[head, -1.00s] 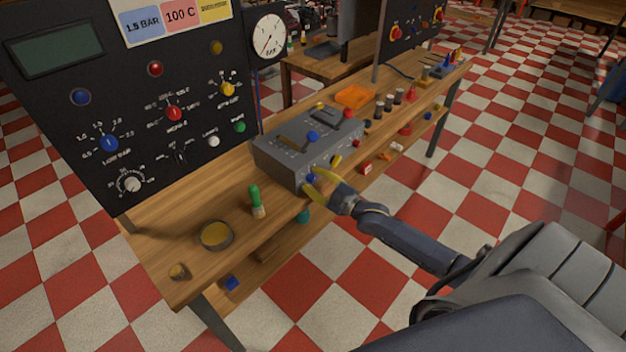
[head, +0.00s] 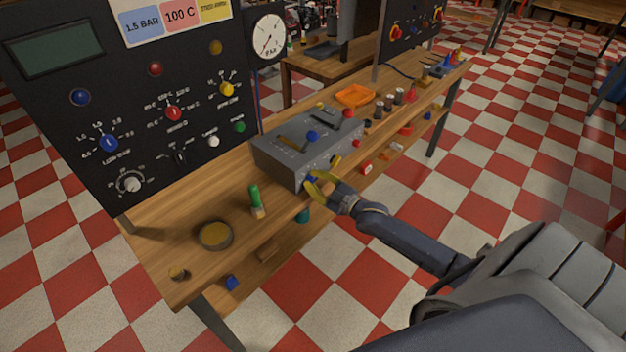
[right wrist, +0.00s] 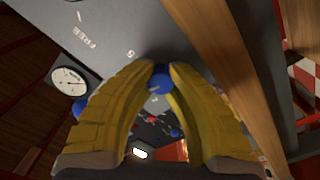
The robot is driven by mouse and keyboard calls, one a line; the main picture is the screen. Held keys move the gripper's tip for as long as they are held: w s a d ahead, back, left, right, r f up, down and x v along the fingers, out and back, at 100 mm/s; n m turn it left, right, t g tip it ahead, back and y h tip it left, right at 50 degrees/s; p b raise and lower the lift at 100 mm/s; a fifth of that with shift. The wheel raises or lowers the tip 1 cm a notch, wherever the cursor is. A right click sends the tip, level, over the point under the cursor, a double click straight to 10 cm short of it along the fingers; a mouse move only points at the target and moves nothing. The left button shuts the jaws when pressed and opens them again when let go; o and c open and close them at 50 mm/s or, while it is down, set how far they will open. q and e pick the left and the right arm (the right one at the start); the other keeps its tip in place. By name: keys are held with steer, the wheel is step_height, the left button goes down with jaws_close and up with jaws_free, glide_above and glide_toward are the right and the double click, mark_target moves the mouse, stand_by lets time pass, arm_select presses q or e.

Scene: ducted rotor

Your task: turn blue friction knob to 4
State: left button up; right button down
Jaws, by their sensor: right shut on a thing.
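The blue friction knob (head: 312,180) sits on the front face of the grey control box (head: 275,160), at its near end. My right gripper (head: 314,184) has yellow fingers shut on this knob. In the right wrist view the knob (right wrist: 161,80) shows between the two yellow fingertips (right wrist: 162,72). White marks, including the word FREE, show on the grey face beside it. The fingers cover part of the knob, and I cannot read its setting. My left gripper is not in view.
The box stands on a wooden bench (head: 190,205). A green-handled brush (head: 255,198) and a round dish (head: 214,236) are to its left. A black panel (head: 60,110) with knobs stands behind. An orange tray (head: 355,95) lies farther back.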

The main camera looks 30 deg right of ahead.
steer(key=shift+a+r, duration=0.1)
steer(key=shift+r, duration=0.05)
steer(key=m, duration=0.5)
steer(key=shift+r, duration=0.1)
steer(key=c, duration=1.4)
jaws_free()
steer(key=shift+s, duration=0.2)
steer(key=v, duration=1.1)
steer(key=shift+s, duration=0.25)
